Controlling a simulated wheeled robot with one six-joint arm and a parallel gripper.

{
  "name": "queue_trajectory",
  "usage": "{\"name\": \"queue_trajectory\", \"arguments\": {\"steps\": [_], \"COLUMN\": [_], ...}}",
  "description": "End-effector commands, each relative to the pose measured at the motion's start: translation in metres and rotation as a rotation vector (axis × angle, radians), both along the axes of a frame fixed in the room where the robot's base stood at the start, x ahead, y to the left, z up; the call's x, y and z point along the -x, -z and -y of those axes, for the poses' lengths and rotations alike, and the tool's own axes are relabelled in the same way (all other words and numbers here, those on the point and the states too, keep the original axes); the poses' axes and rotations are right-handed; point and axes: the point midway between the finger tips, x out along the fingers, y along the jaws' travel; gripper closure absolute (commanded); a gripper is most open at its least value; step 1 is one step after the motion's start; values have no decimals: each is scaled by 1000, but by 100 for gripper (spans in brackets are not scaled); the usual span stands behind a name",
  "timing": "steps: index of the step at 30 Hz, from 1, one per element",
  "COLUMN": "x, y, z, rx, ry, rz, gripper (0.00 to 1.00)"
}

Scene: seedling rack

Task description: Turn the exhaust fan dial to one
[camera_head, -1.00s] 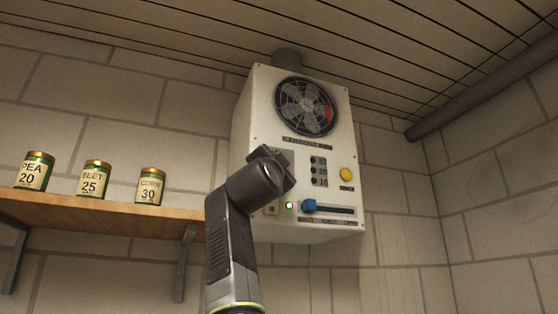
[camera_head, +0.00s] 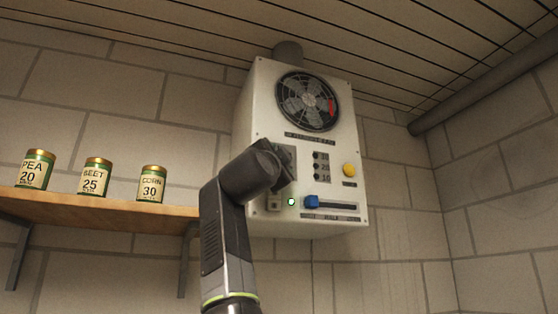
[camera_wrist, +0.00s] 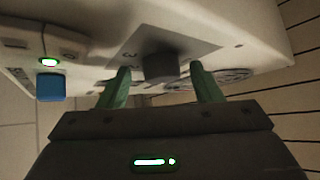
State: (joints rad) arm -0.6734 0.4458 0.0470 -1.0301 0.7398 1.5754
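The exhaust fan unit (camera_head: 300,180) is a white box on the wall with a round fan (camera_head: 306,100) at its top. The dial (camera_wrist: 160,66) is a dark block-like knob on a grey plate (camera_wrist: 190,45), seen in the wrist view. In the head view my arm hides the dial, and only part of its plate (camera_head: 289,157) shows. My gripper (camera_wrist: 160,72) is open, with one green finger on each side of the dial. Gaps show between the fingers and the dial. I cannot read the dial's setting.
The unit also has a blue slider (camera_head: 311,202), a lit green lamp (camera_head: 291,202) and a yellow button (camera_head: 349,170). A wooden shelf (camera_head: 100,206) with three labelled cans is at the left. A pipe (camera_head: 480,92) runs along the upper right.

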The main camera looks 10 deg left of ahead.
Motion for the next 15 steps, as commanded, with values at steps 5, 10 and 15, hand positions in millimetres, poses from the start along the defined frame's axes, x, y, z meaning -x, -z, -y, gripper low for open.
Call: {"name": "queue_trajectory", "arguments": {"steps": [5, 10, 15], "x": [1, 5, 22], "y": [-1, 3, 15], "z": [1, 0, 0], "rx": [0, 0, -1], "ry": [0, 0, -3], "rz": [1, 3, 4], "gripper": [41, 41, 41]}}
